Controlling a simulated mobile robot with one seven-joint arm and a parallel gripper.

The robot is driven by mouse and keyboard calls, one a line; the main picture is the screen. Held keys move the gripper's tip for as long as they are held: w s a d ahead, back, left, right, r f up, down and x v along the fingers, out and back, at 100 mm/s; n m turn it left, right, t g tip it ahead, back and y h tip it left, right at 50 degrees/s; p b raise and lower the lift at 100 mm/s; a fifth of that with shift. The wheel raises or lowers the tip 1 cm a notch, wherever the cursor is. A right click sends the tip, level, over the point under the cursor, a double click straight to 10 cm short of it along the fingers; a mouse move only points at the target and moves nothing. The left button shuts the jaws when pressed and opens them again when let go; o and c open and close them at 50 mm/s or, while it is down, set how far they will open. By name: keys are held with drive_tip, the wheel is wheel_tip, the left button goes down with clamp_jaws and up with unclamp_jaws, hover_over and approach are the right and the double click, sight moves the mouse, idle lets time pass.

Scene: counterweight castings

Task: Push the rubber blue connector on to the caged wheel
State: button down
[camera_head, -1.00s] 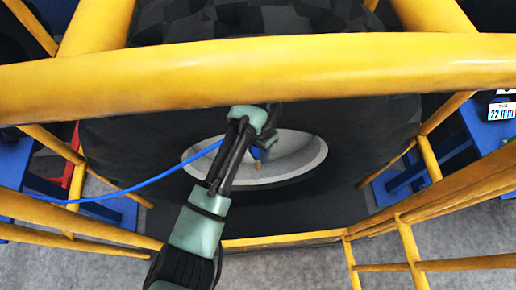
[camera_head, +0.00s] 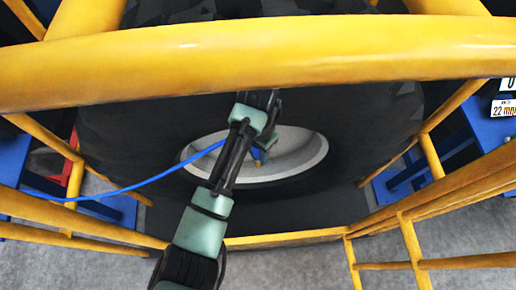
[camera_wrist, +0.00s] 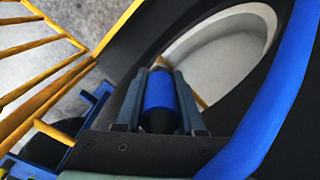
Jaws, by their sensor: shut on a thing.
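My gripper (camera_wrist: 160,104) is shut on the blue connector (camera_wrist: 159,91), a short cylinder with a black lower part, in the wrist view. In the head view the connector (camera_head: 259,155) shows small at the end of my arm, in front of the wheel's pale rim. The large black wheel (camera_head: 345,130) stands inside a yellow cage (camera_head: 300,48). Its light grey hub (camera_head: 303,150) lies beyond the gripper; it also shows in the wrist view (camera_wrist: 235,50). A small yellow stem (camera_head: 269,171) shows just below the connector. Whether the two touch I cannot tell.
A blue hose (camera_head: 150,182) runs left from near the gripper; it crosses the right of the wrist view (camera_wrist: 280,100). A thick yellow bar crosses above my arm. Yellow rails (camera_head: 445,265) stand on both sides. Blue stands (camera_head: 490,125) are outside the cage.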

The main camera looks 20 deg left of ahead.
drive_tip(key=shift+f+b, duration=0.3)
drive_tip(key=shift+f, duration=0.3)
drive_tip(key=shift+c, duration=2.2)
unclamp_jaws()
wheel_tip(320, 180, up, 12)
drive_tip(key=shift+p, duration=0.95)
drive_tip(key=shift+r+p, duration=0.4)
drive_tip(key=shift+r, duration=0.2)
drive_tip(key=shift+f, duration=0.1)
